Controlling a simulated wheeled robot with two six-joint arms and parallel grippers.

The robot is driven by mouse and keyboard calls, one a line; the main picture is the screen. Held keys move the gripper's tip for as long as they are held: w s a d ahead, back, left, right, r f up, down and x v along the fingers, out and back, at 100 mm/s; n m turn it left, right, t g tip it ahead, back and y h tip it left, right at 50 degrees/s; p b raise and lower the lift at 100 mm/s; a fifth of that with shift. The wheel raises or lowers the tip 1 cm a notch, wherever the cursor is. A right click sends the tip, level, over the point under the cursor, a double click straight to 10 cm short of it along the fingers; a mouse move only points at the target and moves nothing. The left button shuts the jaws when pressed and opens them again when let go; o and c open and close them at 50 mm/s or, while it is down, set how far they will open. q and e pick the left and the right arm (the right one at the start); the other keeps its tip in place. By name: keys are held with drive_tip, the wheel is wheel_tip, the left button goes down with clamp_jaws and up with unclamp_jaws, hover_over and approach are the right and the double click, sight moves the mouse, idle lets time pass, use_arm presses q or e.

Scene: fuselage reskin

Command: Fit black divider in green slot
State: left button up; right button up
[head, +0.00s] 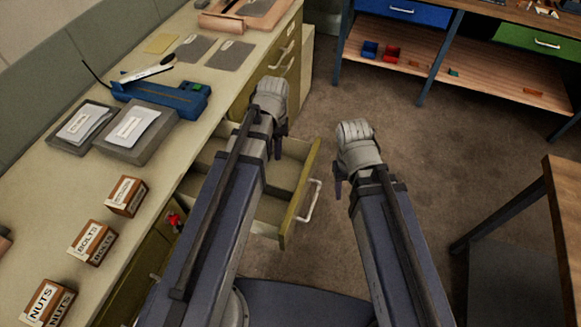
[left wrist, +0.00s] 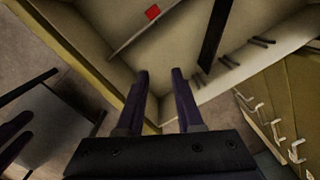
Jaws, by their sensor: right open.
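The open drawer (head: 302,190) juts out from the olive cabinet below the bench; its inside also fills much of the left wrist view (left wrist: 100,60). In the left wrist view a black strip (left wrist: 214,45), which looks like the black divider, lies at the drawer's inner side. I cannot make out a green slot. My left gripper (head: 270,140) is over the drawer; its two fingers (left wrist: 160,78) are apart with nothing between them, and the black strip is beyond them. My right gripper (head: 340,180) is open, to the right of the drawer front.
The bench holds cartons (head: 92,242), grey trays (head: 140,130) and a blue device (head: 165,95). A wooden table (head: 566,200) stands at right. Floor between is clear.

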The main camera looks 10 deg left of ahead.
use_arm(q)
drive_tip(key=s+d+n, duration=0.1)
drive_tip(key=s+d, duration=0.2)
drive_tip(key=s+d+n, duration=0.1)
drive_tip(key=s+d, duration=0.2)
drive_tip(key=d, duration=0.1)
drive_tip(key=s+d+n, duration=0.2)
drive_tip(key=s+d, duration=0.1)
drive_tip(key=s, duration=0.1)
drive_tip(key=shift+d+y, duration=0.3)
drive_tip(key=shift+d, duration=0.1)
drive_tip(key=shift+o, duration=0.4)
drive_tip(key=shift+w, duration=0.1)
